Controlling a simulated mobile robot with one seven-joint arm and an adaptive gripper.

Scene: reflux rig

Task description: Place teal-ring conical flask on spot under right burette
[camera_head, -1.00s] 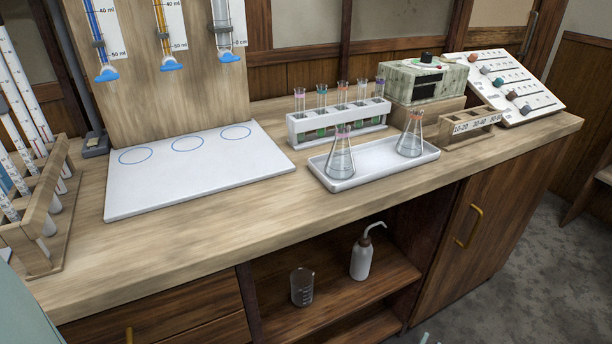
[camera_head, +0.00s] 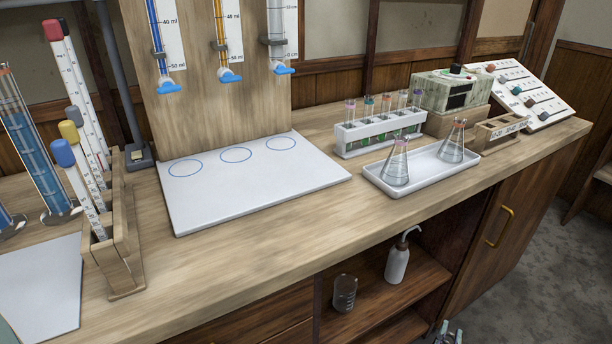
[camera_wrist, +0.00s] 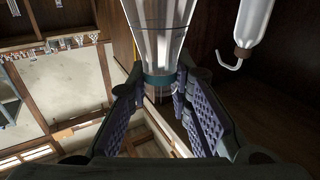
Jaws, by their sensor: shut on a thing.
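In the wrist view, my gripper (camera_wrist: 160,92) is shut on the neck of a clear conical flask (camera_wrist: 163,38) with a teal ring (camera_wrist: 158,80). The flask body widens away from the fingers and is cut off by the picture edge. In the head view, only small parts at the bottom edge (camera_head: 448,335) show of what looks like my gripper; the held flask cannot be made out there. The right burette (camera_head: 277,40), clear with a blue tap, hangs on the wooden board. Under it, the right blue circle (camera_head: 281,144) on the white mat (camera_head: 250,185) is empty.
Two other conical flasks, pink-ringed (camera_head: 396,168) and orange-ringed (camera_head: 454,145), stand on the white tray (camera_head: 380,187). A test-tube rack (camera_head: 380,135) is behind it. A wash bottle (camera_head: 397,262) and beaker (camera_head: 345,293) sit on the shelf below. Bare bench lies before the mat.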

